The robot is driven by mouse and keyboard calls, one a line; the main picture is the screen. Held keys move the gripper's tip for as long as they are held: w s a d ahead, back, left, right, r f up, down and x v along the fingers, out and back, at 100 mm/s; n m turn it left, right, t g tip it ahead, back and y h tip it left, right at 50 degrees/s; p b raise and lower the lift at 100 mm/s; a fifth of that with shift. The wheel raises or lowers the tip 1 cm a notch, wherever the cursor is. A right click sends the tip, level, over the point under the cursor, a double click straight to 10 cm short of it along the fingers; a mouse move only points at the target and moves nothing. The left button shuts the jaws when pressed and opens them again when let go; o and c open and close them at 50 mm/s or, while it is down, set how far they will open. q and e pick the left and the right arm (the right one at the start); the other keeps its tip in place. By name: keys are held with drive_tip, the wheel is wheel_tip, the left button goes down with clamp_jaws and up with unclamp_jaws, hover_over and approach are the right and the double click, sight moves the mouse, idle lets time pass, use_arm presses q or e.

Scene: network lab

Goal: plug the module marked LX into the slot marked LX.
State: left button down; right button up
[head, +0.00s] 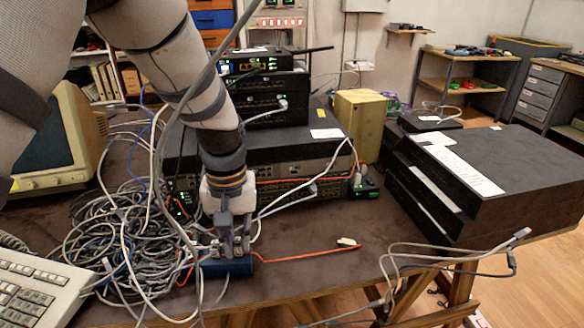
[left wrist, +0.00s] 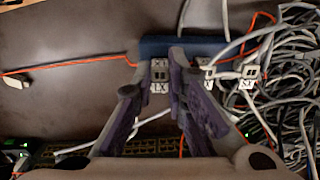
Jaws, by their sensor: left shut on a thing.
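A blue block (head: 228,268) lies near the table's front edge, below my left gripper (head: 232,250). In the left wrist view the blue block (left wrist: 152,46) lies across the fingertips. A small white module (left wrist: 159,73) with dark openings sits between the two fingers of my left gripper (left wrist: 156,76), which is shut on it. Its label appears upside down and seems to read LX. Two more white labelled pieces, one in the middle (left wrist: 208,74) and one at the right (left wrist: 250,74), sit along the block; their marks are hard to read. My right gripper is out of view.
A tangle of grey and blue cables (head: 110,245) lies left of the block. An orange cable (head: 300,255) runs right to a small white connector (head: 347,242). Stacked network boxes (head: 300,150) stand behind; large black units (head: 490,180) stand right.

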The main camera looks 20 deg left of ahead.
use_arm(q)
drive_tip(key=shift+r+p, duration=0.3)
drive_tip(key=shift+r, duration=2.4)
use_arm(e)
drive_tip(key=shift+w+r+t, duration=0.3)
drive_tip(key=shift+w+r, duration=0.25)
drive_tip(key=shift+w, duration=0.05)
